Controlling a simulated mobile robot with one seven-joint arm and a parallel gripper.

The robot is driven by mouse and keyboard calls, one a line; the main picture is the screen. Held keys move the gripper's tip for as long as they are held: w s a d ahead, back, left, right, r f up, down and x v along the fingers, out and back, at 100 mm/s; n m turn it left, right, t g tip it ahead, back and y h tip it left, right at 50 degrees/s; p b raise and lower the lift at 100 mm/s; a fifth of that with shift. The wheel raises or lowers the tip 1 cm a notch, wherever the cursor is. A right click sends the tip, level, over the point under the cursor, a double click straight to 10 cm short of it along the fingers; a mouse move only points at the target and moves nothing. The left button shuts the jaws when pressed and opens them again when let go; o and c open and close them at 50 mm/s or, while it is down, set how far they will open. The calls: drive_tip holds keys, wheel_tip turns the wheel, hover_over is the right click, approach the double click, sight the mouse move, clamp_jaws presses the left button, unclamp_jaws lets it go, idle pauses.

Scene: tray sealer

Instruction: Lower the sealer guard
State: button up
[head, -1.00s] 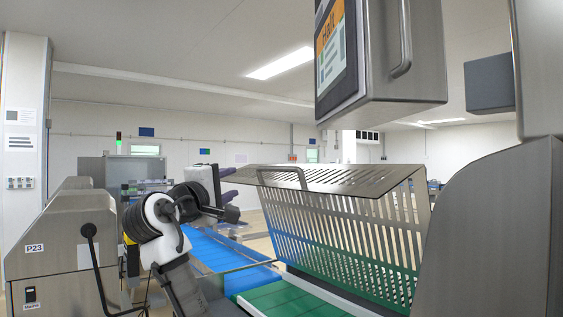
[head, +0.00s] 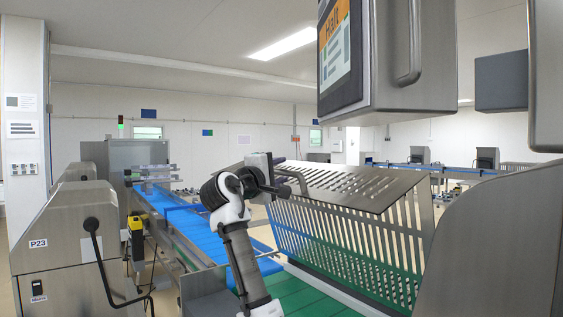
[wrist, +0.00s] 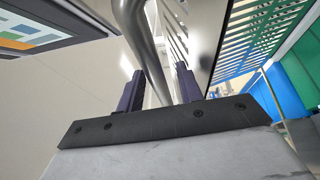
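The sealer guard (head: 345,187) is a slotted steel cover, standing raised with a sloping top plate and a slatted side above the green belt. My gripper (head: 285,175) is at the left end of its top plate in the head view. In the wrist view, my gripper (wrist: 160,88) has two dark purple fingers set apart. A bent steel tube, seemingly the guard's handle (wrist: 137,30), runs down into the gap between them, with space visible beside it. I cannot tell how deep it sits. The slotted guard (wrist: 265,35) shows on the right.
A control panel box (head: 375,65) hangs above the guard. A grey housing (head: 495,235) stands at the right. The green belt (head: 305,300) and blue conveyor (head: 195,235) run below. A steel machine marked P23 (head: 65,240) stands at the left.

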drive_tip(key=shift+w+d, duration=0.35)
drive_tip(key=shift+w, duration=0.3)
clamp_jaws()
